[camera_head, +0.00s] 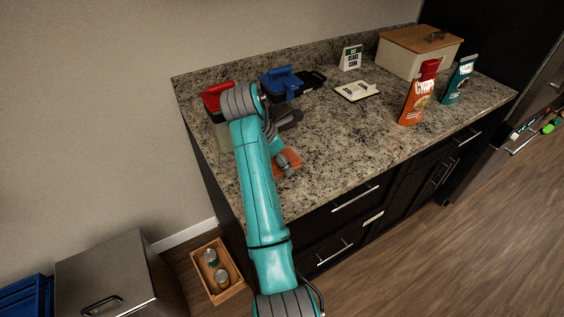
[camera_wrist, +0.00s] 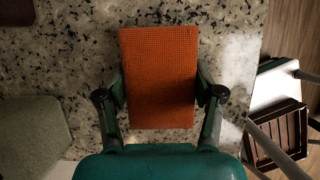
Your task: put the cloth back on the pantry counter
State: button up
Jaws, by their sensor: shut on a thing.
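The orange cloth (camera_wrist: 158,75) is between the two fingers of my gripper (camera_wrist: 160,95) in the wrist view, with a finger against each side. The granite pantry counter (camera_wrist: 75,60) lies beneath it. In the head view the cloth (camera_head: 289,162) shows as an orange patch over the front edge region of the counter (camera_head: 340,140), partly hidden by my arm. My gripper (camera_head: 285,160) is shut on the cloth there. I cannot tell whether the cloth touches the counter.
Red-lidded (camera_head: 217,93) and blue-lidded (camera_head: 281,83) containers stand at the counter's left. A wooden crate (camera_head: 231,289) is on the floor.

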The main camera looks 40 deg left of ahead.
jog(key=shift+f, duration=1)
jog(key=shift+f, duration=0.15)
jog(key=o, duration=1.1)
